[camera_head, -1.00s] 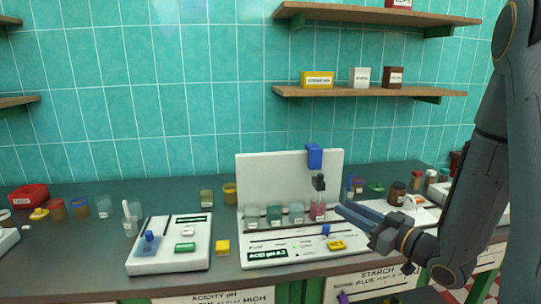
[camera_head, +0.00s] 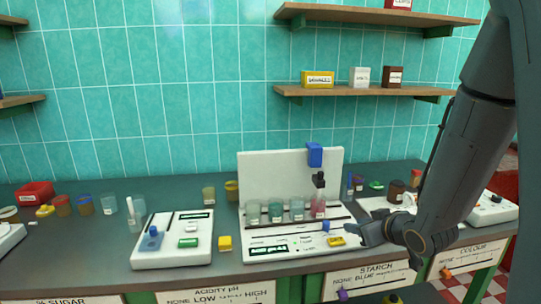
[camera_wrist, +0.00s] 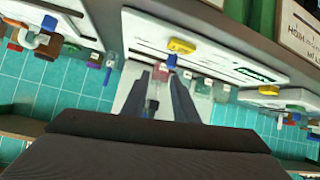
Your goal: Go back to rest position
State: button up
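My gripper (camera_head: 366,233) is in front of the right end of the long white device, low over the counter front. In the wrist view, its two dark fingers (camera_wrist: 162,100) stand apart with a gap between them, and I see no object held. The long white device (camera_head: 262,236) has a white back panel and a blue block (camera_head: 314,155) at its top. A glass with pink liquid (camera_head: 318,207) stands at the right end of its row of glasses, under a dark nozzle. The gripper is apart from this glass, to its lower right.
A smaller white device (camera_head: 172,257) stands to the left, with a yellow block (camera_head: 225,243) beside it. Several jars and cups line the counter (camera_head: 60,250). A brown jar (camera_head: 396,192) is behind my arm. Wooden shelves (camera_head: 375,91) with small boxes hang above.

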jog(key=s+a+m+g+h, duration=0.1)
jog(key=s+g, duration=0.4)
jog(key=s, duration=0.6)
jog(key=s+a+f+m+g+h, duration=0.1)
jog(key=s+a+m+g+h, duration=0.1)
jog(key=s, duration=0.9)
jog(key=a+m+g, duration=0.1)
jog(key=a+g, duration=0.1)
jog(key=g, duration=0.1)
jog(key=shift+f+m, duration=0.2)
jog(key=shift+m, duration=0.1)
